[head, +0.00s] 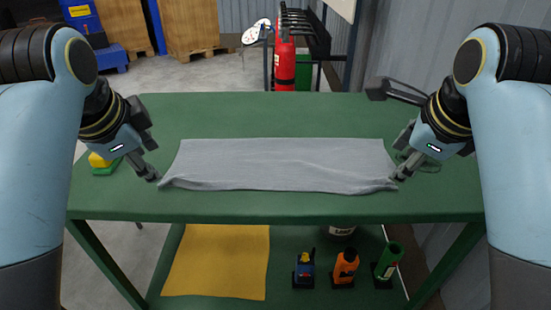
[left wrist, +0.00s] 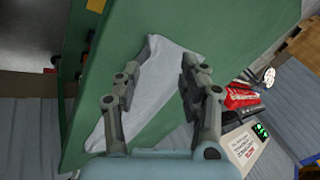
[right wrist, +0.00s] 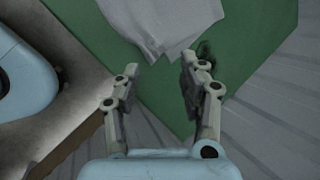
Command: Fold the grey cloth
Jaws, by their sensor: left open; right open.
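The grey cloth (head: 280,162) lies on the green table as a wide, long strip with a few wrinkles along its near edge. My left gripper (head: 150,176) is open at the cloth's near left corner. In the left wrist view the cloth (left wrist: 158,85) shows between and beyond the open fingers (left wrist: 155,85). My right gripper (head: 400,172) is open at the cloth's near right corner. In the right wrist view the cloth (right wrist: 165,22) lies just ahead of the open fingers (right wrist: 160,85). Whether any fingertip touches the cloth is hard to tell.
The green table (head: 270,112) is clear behind the cloth and along its front edge. A yellow item (head: 98,160) sits at the table's left edge. A dark device (head: 395,92) is at the back right. A red extinguisher (head: 285,62) stands behind.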

